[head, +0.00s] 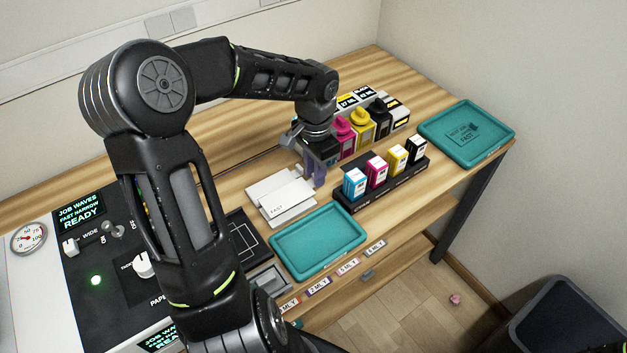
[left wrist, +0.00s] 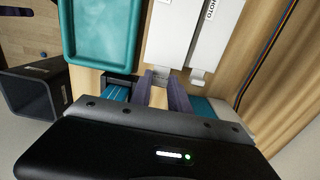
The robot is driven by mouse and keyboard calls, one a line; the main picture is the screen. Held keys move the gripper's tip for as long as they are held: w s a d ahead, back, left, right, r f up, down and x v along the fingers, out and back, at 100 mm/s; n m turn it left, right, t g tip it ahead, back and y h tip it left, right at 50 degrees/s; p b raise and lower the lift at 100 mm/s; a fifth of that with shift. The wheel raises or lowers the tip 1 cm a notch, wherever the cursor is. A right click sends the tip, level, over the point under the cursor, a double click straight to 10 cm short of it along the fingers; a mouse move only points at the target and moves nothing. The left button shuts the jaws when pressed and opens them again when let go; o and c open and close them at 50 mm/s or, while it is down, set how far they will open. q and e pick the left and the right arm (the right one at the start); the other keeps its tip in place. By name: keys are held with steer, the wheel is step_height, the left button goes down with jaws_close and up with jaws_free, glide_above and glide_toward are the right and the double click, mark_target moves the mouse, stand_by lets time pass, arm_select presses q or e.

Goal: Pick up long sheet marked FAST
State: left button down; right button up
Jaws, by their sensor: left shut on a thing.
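The long white sheet marked FAST (head: 290,203) lies near the middle of the worktop, partly over a second white sheet (head: 262,187). My left gripper (head: 317,183) is at its right end, pointing down. In the left wrist view my left fingers (left wrist: 163,92) are shut around the small end tab of the left sheet (left wrist: 170,35), whose marking I cannot read there. The other sheet (left wrist: 218,35), marked PHOTO, has its tab outside the fingers. I cannot tell whether the held sheet is lifted. My right gripper is not in view.
An empty teal tray (head: 281,258) is in front of the sheets. A black rack (head: 413,180) of small ink cartridges stands to the right, with bigger ink containers (head: 363,142) behind. Another teal tray (head: 505,138) with a marking is at the far right. A dark bin (head: 570,320) stands below.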

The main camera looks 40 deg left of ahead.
arm_select(q)
step_height(320, 180, up, 7)
steer(key=shift+f, duration=0.2)
steer(key=shift+d, duration=0.1)
stand_by(0.6)
